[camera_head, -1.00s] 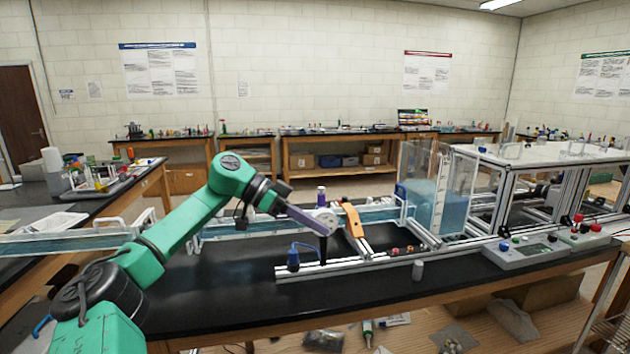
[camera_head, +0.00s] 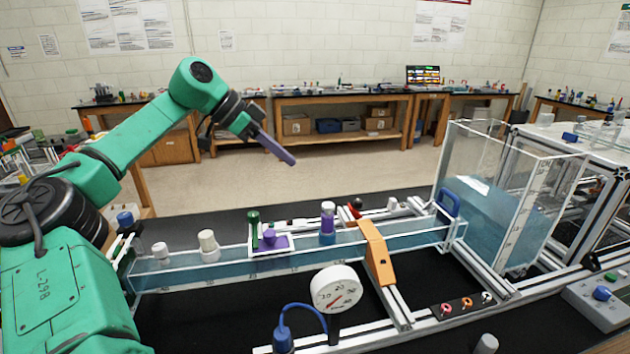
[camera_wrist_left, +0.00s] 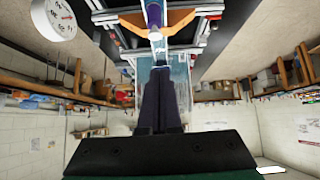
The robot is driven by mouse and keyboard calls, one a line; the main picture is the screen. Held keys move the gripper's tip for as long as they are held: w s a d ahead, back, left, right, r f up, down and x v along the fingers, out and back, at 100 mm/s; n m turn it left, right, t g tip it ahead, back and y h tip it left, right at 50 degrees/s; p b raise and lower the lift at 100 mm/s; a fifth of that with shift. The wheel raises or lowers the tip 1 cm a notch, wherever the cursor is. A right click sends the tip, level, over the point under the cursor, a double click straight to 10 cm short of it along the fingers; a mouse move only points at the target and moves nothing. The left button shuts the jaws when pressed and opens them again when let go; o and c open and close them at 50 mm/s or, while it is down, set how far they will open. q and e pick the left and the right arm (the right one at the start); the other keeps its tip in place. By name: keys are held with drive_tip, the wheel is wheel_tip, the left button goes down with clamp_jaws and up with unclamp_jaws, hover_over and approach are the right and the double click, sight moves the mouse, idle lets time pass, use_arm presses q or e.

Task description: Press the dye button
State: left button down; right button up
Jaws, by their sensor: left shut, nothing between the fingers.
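My left gripper (camera_head: 289,159) is shut and empty. It hangs in the air above and behind the water channel, tips angled down to the right. In the left wrist view its dark fingers (camera_wrist_left: 158,95) lie together, pointing toward the channel. A small purple block with a round knob on top (camera_head: 270,238) sits on the channel; I cannot tell for sure whether it is the dye button. A purple and white bottle (camera_head: 327,222) stands just right of it. The gripper is apart from both. My right gripper is not in view.
The clear water channel (camera_head: 200,272) runs to a tall clear tank (camera_head: 510,200) at right. A round white gauge (camera_head: 336,289) and an orange arched piece (camera_head: 377,252) stand close by. A control box (camera_head: 600,300) with coloured knobs is at the right edge.

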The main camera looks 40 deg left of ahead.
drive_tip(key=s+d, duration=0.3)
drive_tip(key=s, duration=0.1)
use_arm(q)
drive_tip(key=p, duration=0.8)
hover_over(329, 208)
drive_tip(key=s+a, duration=0.1)
drive_tip(key=s, duration=0.1)
wheel_tip(329, 208, down, 5)
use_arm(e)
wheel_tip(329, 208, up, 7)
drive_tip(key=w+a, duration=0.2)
use_arm(q)
drive_tip(key=f+b, duration=0.4)
drive_tip(key=shift+a+f, duration=0.15)
drive_tip(key=shift+a, duration=0.15)
drive_tip(key=shift+f+b, duration=0.45)
drive_tip(key=shift+b, duration=0.1)
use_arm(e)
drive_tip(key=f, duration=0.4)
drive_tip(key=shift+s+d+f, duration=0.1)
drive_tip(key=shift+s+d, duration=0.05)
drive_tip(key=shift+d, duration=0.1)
use_arm(q)
drive_tip(key=shift+r, duration=0.1)
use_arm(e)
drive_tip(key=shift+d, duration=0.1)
use_arm(q)
drive_tip(key=shift+s, duration=0.1)
